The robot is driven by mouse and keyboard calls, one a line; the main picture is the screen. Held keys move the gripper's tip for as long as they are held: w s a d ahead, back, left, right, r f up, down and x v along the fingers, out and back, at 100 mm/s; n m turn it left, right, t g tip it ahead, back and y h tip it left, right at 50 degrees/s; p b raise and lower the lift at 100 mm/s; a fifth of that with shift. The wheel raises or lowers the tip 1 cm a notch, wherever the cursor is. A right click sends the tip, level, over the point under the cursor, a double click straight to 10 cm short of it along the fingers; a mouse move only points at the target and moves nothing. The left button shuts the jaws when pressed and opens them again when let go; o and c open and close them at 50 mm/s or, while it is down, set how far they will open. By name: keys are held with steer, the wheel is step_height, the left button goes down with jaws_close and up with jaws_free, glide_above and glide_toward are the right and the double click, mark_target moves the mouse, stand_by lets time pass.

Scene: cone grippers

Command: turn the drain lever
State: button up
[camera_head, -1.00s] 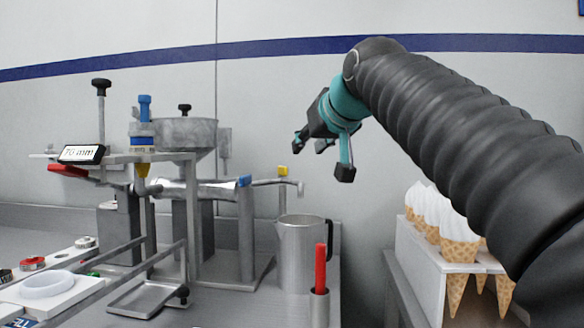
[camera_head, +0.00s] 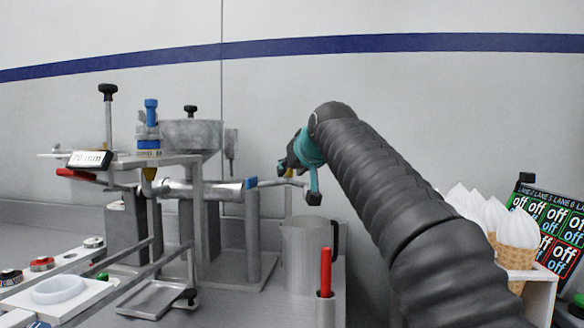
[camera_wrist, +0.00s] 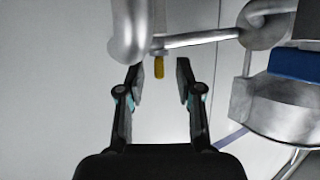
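The drain lever is a small yellow-tipped handle (camera_wrist: 159,67) on the thin metal drain pipe (camera_wrist: 200,39), near its down-turned spout (camera_wrist: 128,35). In the wrist view my gripper (camera_wrist: 159,80) is open, with the yellow tip between and slightly beyond its two fingertips. No contact with either finger shows. In the head view my gripper (camera_head: 298,182) is at the pipe's right end, above the metal jug (camera_head: 299,258), and largely hides the lever.
A metal machine with a hopper (camera_head: 190,135) and a blue-ended horizontal cylinder (camera_head: 205,188) stands left of my gripper. A red-handled tool (camera_head: 325,272) stands in front of the jug. Cones (camera_head: 515,240) and a lane panel (camera_head: 552,225) are at the right.

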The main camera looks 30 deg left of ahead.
jaws_close()
steer(key=shift+w, duration=0.1)
steer(key=shift+w+d+f+n+g+y, duration=0.15)
steer(key=shift+n+g+y, duration=0.25)
steer(key=shift+n+g, duration=0.2)
steer(key=shift+w+d+n+g+y, duration=0.15)
steer(key=shift+n+g+y, duration=0.45)
steer(key=shift+n+g, duration=0.3)
